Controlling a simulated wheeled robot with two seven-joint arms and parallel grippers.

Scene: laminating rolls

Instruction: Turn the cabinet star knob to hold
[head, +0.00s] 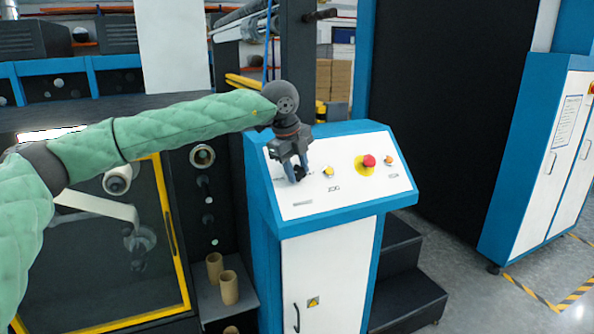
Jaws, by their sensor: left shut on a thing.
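A blue cabinet (262,228) with a white sloped control panel (345,198) stands at the middle of the head view. The dark star knob (299,173) is on the left part of the panel, partly hidden by my left gripper. My left gripper (296,173) reaches down to it from above and is shut on it. The label by the knob is too small and covered to read, so the knob's setting cannot be told. My right gripper is not in view.
A yellow button (328,171), a red emergency stop (368,161) and an orange button (389,160) sit right of the knob. A yellow-framed machine door (178,240) and cardboard cores (229,288) are at left. Dark steps (405,290) stand right of the cabinet.

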